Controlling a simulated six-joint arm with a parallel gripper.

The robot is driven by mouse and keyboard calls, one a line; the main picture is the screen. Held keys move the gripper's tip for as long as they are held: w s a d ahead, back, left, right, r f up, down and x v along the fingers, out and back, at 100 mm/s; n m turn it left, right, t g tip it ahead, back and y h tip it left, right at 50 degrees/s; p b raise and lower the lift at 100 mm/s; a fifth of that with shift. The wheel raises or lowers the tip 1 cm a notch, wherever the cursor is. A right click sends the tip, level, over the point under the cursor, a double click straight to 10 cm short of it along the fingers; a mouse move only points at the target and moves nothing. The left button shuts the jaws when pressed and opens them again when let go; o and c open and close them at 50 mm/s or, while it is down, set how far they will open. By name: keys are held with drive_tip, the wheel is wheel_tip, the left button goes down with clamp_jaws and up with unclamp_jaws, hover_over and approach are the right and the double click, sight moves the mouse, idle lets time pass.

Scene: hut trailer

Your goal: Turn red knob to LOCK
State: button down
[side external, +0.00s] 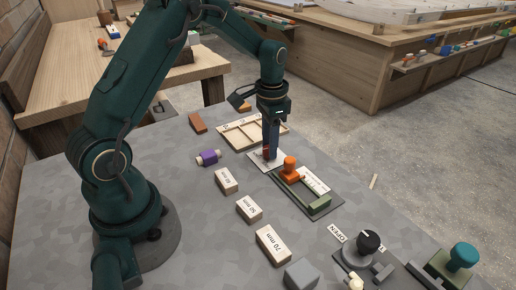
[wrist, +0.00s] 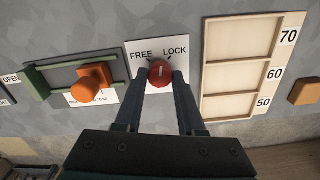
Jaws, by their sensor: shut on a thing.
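The red knob (wrist: 160,70) sits on a white label card (wrist: 134,62) with FREE printed at left and LOCK at right. A short pale mark shows on the knob's face, roughly upright in the wrist view; I cannot tell exactly which word it points to. My gripper (wrist: 161,77) is shut on the knob, one finger on each side. In the side view my gripper (side external: 270,154) points straight down over the card (side external: 257,161), and the fingers hide most of the red knob (side external: 266,154).
An orange knob (wrist: 92,77) in a green-ended slider frame stands close left of the card in the wrist view. A wooden tray (wrist: 237,75) marked 70, 60, 50 lies close right. Labelled blocks (side external: 249,209) and a black dial (side external: 368,241) stand nearer the side camera.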

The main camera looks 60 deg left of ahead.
drive_tip(key=m, duration=0.6)
drive_tip(key=shift+m, duration=0.4)
idle(0.3)
drive_tip(key=c, duration=0.5)
unclamp_jaws()
drive_tip(key=shift+r, duration=0.15)
drive_tip(key=shift+r, duration=2.45)
drive_tip(key=shift+d, duration=0.1)
